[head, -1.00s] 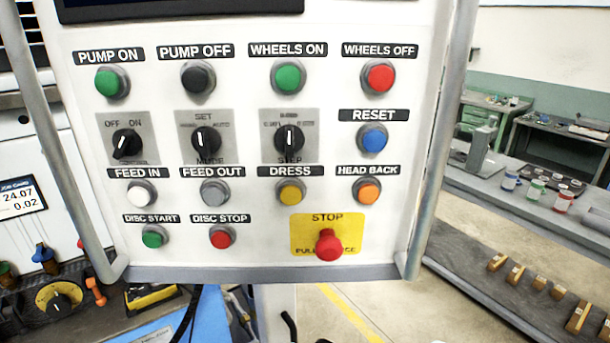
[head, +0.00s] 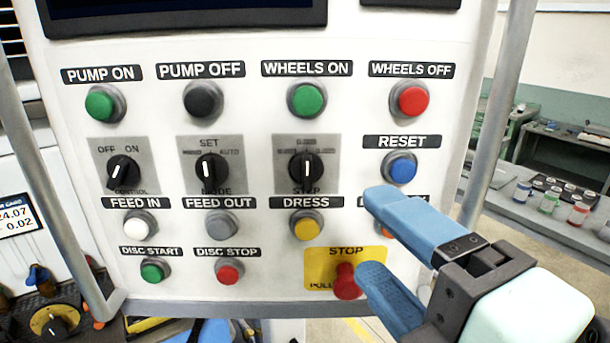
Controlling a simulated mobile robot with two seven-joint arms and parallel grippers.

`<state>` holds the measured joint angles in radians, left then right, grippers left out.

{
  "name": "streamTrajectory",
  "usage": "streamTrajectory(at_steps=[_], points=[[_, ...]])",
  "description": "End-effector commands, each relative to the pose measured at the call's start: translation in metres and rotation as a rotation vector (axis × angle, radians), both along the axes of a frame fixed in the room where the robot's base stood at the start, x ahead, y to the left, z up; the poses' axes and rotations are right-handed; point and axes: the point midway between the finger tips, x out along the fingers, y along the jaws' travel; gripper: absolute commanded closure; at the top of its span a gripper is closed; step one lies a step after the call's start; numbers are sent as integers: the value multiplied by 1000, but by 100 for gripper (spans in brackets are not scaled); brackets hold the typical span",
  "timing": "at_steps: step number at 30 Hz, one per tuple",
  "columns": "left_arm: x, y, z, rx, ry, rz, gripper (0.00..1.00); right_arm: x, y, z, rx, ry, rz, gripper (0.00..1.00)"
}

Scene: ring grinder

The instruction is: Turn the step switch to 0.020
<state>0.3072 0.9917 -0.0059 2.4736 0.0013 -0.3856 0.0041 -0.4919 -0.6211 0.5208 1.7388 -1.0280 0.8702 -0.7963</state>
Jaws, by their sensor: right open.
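The STEP switch (head: 306,167) is a black rotary knob on a grey plate, in the middle of the white control panel. Its white pointer line stands upright, toward the top mark. The small scale labels above it are too blurred to read surely. My right gripper (head: 372,232) is open and empty, with blue fingers, in front of the panel's lower right. It is below and to the right of the STEP switch, apart from it. Its fingers cover most of the HEAD BACK button and its label, and overlap the edge of the red STOP button (head: 347,281). My left gripper is not in view.
The MODE switch (head: 211,169) and CONTROL switch (head: 123,171) are to the left of the STEP switch. The DRESS button (head: 308,226) is just below it and the blue RESET button (head: 400,167) is to its right. A grey tube frame (head: 497,115) edges the panel on the right.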

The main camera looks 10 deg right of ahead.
Motion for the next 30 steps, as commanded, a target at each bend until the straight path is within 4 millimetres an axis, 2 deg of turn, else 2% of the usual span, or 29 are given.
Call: streamTrajectory(at_steps=[9,15,21,30], points=[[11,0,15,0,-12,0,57,68,12,0,-1,5,0,34],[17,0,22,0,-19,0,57,101,17,1,0,4,0,34],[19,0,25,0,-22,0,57,116,19,0,1,3,0,34],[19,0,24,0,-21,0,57,117,20,0,1,3,1,34]])
